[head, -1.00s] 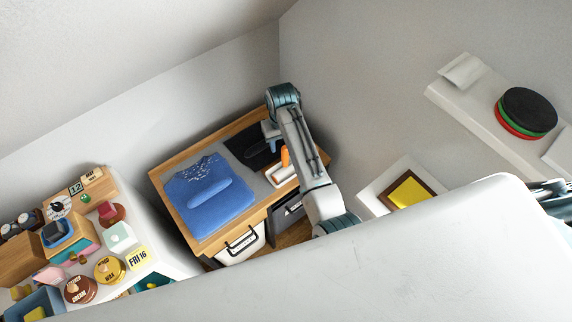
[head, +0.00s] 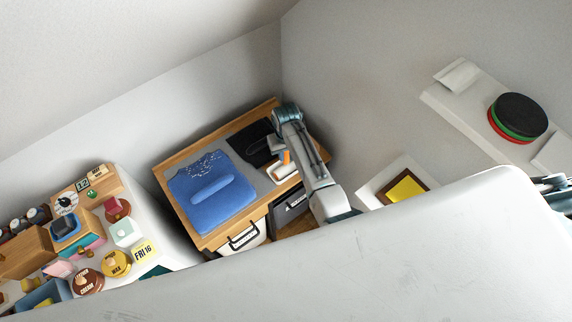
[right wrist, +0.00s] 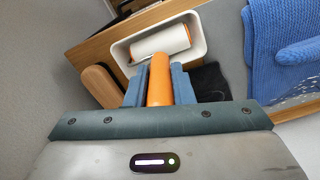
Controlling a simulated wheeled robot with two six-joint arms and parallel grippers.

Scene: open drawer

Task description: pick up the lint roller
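The lint roller has a white roll (right wrist: 160,43) and an orange handle (right wrist: 159,82). In the right wrist view the roll lies in a white tray (right wrist: 202,51) and the handle stands up towards the camera. My right gripper (right wrist: 159,84) has one blue-grey finger on each side of the handle, with no clear gap, and looks shut on it. In the head view the orange handle (head: 286,157) is partly hidden by my right gripper (head: 277,149). My left gripper is not in view.
A folded blue garment (head: 209,190) and a black cloth (head: 253,143) lie on the wooden dresser top (head: 186,146). An open drawer (head: 290,207) is below, in front. A crowded shelf unit (head: 133,232) stands at the left. A framed yellow picture (head: 405,188) is at the right.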

